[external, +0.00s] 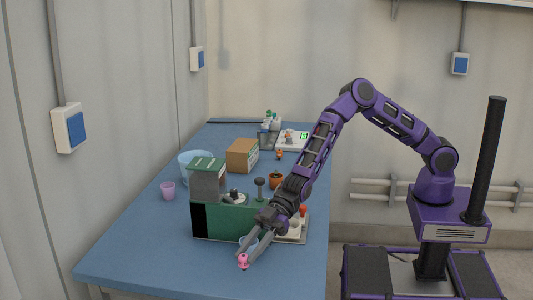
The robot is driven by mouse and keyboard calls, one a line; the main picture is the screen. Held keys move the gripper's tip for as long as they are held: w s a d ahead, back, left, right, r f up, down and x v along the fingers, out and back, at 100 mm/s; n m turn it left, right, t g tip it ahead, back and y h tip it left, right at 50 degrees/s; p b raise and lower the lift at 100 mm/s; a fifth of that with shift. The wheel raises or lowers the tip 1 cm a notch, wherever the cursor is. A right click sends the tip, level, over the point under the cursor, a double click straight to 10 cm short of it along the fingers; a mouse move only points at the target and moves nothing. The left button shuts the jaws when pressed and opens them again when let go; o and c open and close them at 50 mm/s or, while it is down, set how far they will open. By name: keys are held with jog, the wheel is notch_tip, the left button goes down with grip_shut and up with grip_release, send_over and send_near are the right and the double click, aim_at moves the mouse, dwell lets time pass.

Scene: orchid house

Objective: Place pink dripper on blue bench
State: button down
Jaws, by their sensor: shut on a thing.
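The pink dripper (243,262) is a small pink thing at the tips of my gripper (246,252), near the front right part of the blue bench (150,243). My gripper points down and to the left and is shut on the dripper. I cannot tell whether the dripper touches the bench top or hangs just above it. The fingers hide part of it.
A green and grey machine (207,182) stands right behind my gripper. A pink-purple cup (168,190), a clear blue bowl (184,166), a cardboard box (242,155) and a terracotta pot (276,180) stand farther back. The bench's front left is clear.

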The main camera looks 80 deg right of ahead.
jog(key=shift+f+b, duration=0.45)
jog(key=shift+f, duration=2.2)
jog(key=c, duration=0.6)
grip_release()
jog(key=shift+r, duration=0.2)
jog(key=v, duration=0.3)
jog(key=shift+d+r+p, duration=0.15)
jog(key=shift+p, duration=0.2)
notch_tip(320, 180, up, 7)
jog(key=shift+f+p, duration=0.2)
jog(key=shift+p, duration=0.45)
